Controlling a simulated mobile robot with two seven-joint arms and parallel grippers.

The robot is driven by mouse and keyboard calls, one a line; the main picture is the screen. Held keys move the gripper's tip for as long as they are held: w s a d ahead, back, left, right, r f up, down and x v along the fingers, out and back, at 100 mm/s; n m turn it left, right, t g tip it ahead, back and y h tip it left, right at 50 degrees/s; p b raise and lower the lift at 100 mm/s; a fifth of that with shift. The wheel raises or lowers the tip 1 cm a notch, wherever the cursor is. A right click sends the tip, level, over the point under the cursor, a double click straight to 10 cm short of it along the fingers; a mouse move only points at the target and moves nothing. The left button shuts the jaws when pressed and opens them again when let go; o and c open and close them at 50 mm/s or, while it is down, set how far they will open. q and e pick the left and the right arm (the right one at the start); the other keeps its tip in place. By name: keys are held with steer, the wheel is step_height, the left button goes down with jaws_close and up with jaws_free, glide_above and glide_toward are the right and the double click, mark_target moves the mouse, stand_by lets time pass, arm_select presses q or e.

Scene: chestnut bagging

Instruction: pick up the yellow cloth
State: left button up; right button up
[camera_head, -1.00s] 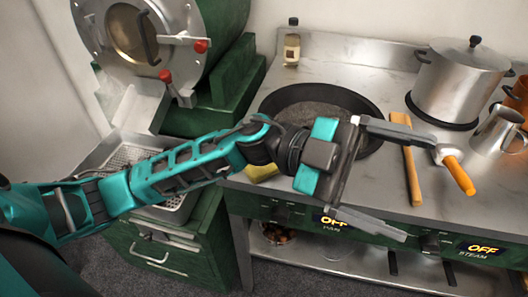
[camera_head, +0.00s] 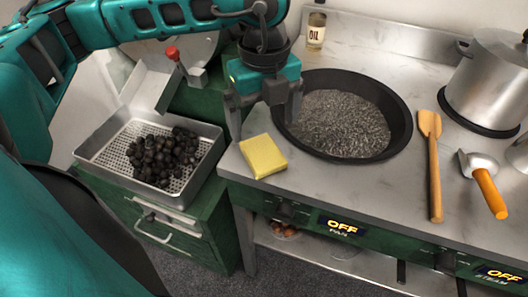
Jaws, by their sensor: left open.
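The yellow cloth (camera_head: 263,156) is a folded, flat square on the metal counter, at its front left corner beside the black pan. My left gripper (camera_head: 262,132) points down just behind and above the cloth, with its two fingers spread apart and nothing between them. One finger is at the cloth's back left, the other near the pan's left rim. I cannot tell whether a finger touches the counter. My right gripper is not in view.
A wide black pan (camera_head: 402,128) full of dark gravel-like grains sits right of the cloth. A perforated tray (camera_head: 117,136) of dark chestnuts is at left. An oil bottle (camera_head: 316,30) stands behind.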

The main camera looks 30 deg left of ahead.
mark_target(266, 157)
arm_select(q)
step_height(266, 157, down, 9)
steer(key=shift+w+d+f, duration=0.1)
steer(key=shift+w, duration=0.05)
stand_by(0.4)
steer(key=shift+c, duration=0.2)
steer(key=c, duration=1)
step_height(266, 157, up, 20)
steer(key=shift+r+p, duration=0.1)
steer(key=shift+p, duration=0.65)
